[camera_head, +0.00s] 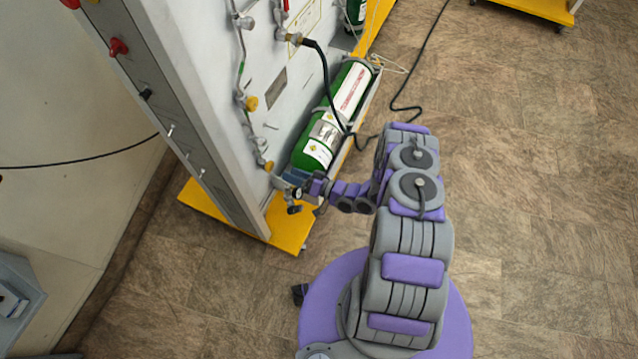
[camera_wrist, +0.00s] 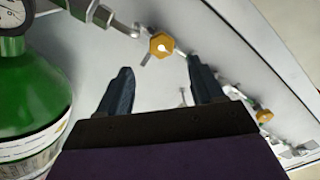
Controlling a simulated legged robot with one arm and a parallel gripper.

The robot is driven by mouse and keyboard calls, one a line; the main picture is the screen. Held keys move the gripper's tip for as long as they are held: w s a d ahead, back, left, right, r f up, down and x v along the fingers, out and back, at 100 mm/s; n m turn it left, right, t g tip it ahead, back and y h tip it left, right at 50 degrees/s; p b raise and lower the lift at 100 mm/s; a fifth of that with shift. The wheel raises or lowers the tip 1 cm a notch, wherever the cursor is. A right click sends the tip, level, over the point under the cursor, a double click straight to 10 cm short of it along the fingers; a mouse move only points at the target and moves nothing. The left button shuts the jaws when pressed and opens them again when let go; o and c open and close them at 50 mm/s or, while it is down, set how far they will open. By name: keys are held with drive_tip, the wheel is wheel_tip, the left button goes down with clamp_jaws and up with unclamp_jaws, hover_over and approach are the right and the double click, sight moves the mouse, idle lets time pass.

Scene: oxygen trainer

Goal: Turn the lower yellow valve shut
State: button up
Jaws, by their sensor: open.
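In the head view the lower yellow valve (camera_head: 269,166) sits on the pipe at the near end of the pale panel. A second yellow valve (camera_head: 251,103) is farther up the same pipe. My gripper (camera_head: 285,179) is close to the lower valve, to its lower right. In the wrist view my gripper (camera_wrist: 160,68) has its dark fingers spread with nothing between them. A yellow knob (camera_wrist: 161,45) shows just beyond the fingertips, between them in the picture and apart from them. A smaller yellow knob (camera_wrist: 264,115) is to the right. I cannot tell for certain which knob is the lower one.
The green cylinder (camera_head: 312,152) is close to my gripper and fills the left of the wrist view (camera_wrist: 32,92). A gauge (camera_wrist: 14,14) is at its top. A black hose (camera_head: 327,85) hangs beside the panel. Open brown floor (camera_head: 530,170) lies to the right.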

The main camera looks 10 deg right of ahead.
drive_tip(key=p+v, duration=0.1)
drive_tip(key=v, duration=0.8)
drive_tip(key=shift+s+d, duration=0.3)
drive_tip(key=shift+f, duration=0.1)
